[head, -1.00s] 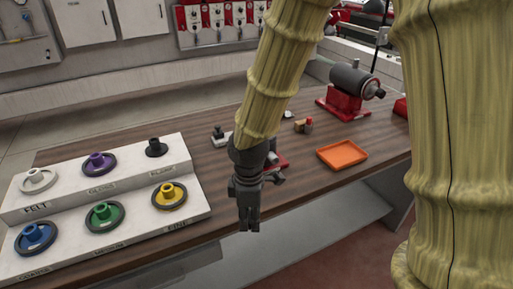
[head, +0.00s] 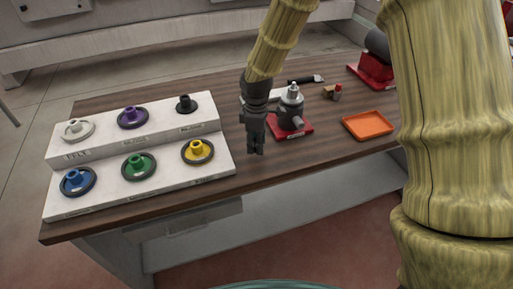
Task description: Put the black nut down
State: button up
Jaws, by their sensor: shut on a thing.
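My gripper (head: 256,150) points down over the front part of the wooden table, between the white wheel rack and a small red-based machine. Its dark fingers are shut. The black nut they hold cannot be made out against the dark fingers. The red-based machine (head: 292,112) has a grey body and a silver spindle on top, and stands just right of my gripper. An orange tray (head: 368,125) lies farther right on the table and looks empty.
The white stepped rack (head: 60,207) at left holds several coloured wheels, including a yellow one (head: 197,151) and a small black one (head: 186,104). A dark-and-light tool (head: 305,80) and a small red-and-tan item (head: 332,92) lie behind. Bare wood (head: 265,170) shows at the front edge.

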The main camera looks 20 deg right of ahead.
aim_at(257, 156)
jog(key=shift+f+p, duration=0.65)
jog(key=shift+f, duration=1.1)
jog(key=shift+f, duration=0.15)
jog(key=o, duration=1.1)
jog(key=shift+o, duration=0.2)
jog(key=shift+r+b, duration=1.55)
jog(key=shift+r, duration=4.65)
